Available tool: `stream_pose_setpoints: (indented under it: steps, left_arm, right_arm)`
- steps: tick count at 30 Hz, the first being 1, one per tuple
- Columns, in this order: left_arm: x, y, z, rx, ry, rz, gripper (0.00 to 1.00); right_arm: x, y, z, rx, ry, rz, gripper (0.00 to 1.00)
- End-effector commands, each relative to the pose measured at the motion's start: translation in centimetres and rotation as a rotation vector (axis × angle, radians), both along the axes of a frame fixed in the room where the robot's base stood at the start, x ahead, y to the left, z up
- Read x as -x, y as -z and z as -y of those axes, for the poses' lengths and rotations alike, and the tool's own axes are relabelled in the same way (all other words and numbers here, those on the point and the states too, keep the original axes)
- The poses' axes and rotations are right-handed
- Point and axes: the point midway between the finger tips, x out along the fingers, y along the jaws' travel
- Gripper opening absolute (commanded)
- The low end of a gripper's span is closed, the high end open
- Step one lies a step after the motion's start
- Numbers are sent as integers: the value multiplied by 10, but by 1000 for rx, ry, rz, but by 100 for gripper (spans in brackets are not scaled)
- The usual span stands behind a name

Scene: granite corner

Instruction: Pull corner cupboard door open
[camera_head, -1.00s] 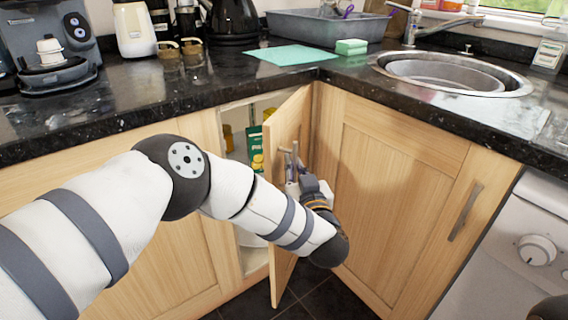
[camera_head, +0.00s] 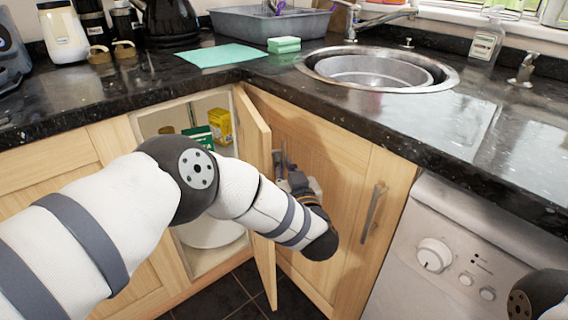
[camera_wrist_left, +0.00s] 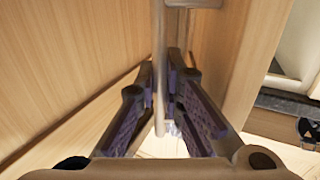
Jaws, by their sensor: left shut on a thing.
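The light-wood corner cupboard door (camera_head: 252,130) stands partly open in the head view, swung out toward the neighbouring door on the right. Its metal bar handle (camera_wrist_left: 160,60) runs upright between my fingers in the left wrist view. My left gripper (camera_head: 281,166) is at the outer face of the door, partly hidden by my own forearm. In the left wrist view the gripper (camera_wrist_left: 162,85) is shut on the handle. My forearm hides the middle of the door. My right gripper is out of view.
Inside the cupboard are a yellow box (camera_head: 221,126), a green packet (camera_head: 199,138) and a white round item (camera_head: 209,232). A closed door with a bar handle (camera_head: 373,212) stands to the right, beside a white appliance (camera_head: 450,255). The granite worktop (camera_head: 240,76) overhangs the doors.

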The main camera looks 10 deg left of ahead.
Motion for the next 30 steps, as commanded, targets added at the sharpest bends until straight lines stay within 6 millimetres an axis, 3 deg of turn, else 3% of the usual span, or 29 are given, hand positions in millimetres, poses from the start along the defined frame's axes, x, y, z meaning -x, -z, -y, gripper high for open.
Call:
stream_pose_setpoints:
  steps: [16, 18, 27, 30]
  left_arm:
    - [-1, 0, -1, -2, -2, -1, 0]
    - [-1, 0, -1, -2, -2, -1, 17]
    - [0, 0, 0, -1, -1, 0, 17]
    - [11, 1, 6, 1, 1, -3, 17]
  right_arm:
    - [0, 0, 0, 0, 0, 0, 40]
    - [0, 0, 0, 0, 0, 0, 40]
    - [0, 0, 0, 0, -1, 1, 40]
    - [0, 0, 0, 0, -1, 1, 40]
